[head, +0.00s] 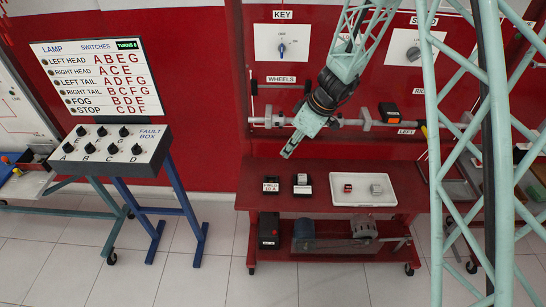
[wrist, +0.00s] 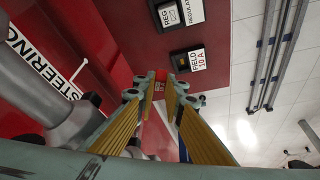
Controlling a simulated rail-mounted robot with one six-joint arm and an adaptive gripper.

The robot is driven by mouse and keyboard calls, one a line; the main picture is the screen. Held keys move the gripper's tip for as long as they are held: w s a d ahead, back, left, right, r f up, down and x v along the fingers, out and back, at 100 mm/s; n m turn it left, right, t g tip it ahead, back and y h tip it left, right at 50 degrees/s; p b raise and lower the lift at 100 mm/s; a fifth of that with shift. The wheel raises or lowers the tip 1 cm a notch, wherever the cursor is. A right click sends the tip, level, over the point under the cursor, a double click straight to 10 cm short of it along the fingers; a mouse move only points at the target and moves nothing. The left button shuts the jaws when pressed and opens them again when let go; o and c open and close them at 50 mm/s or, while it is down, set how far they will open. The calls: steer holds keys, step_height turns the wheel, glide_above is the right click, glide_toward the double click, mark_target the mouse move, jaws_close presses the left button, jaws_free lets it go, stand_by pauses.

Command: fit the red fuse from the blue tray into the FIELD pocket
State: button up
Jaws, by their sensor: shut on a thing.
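My gripper (head: 287,154) hangs above the red bench, pointing down and to the left. In the wrist view its yellow-padded fingers are shut on a small red fuse (wrist: 160,82) with a pale mark, held at the fingertips. In the head view the fuse can hardly be made out. The pocket labelled FIELD 10 A (head: 271,186) is a black block on the bench top, below and left of the fingertips. It also shows in the wrist view (wrist: 188,60), apart from the fuse. I cannot make out a blue tray clearly.
The REGULATOR block (head: 302,186) stands right of the FIELD pocket. A white tray (head: 363,203) further right holds a red-and-white block (head: 348,187) and a grey one (head: 376,188). A shaft (head: 350,122) runs along the panel behind. The fault box (head: 108,150) stands left.

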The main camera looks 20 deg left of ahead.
steer(key=s+a+n+g+b, duration=0.1)
steer(key=s+a+n, duration=0.3)
steer(key=n, duration=0.1)
steer(key=shift+s+a+f+g, duration=0.2)
steer(key=shift+a+g, duration=0.1)
steer(key=shift+g, duration=0.1)
steer(key=shift+f, duration=0.1)
steer(key=shift+f, duration=2.3)
step_height(320, 180, down, 2)
steer(key=b, duration=0.3)
steer(key=shift+f+b, duration=0.15)
steer(key=shift+b, duration=0.2)
steer(key=shift+d+f+b, duration=0.1)
steer(key=shift+b, duration=1.6)
stand_by(0.8)
steer(key=shift+f+b, duration=0.5)
steer(key=shift+b, duration=0.3)
stand_by(0.6)
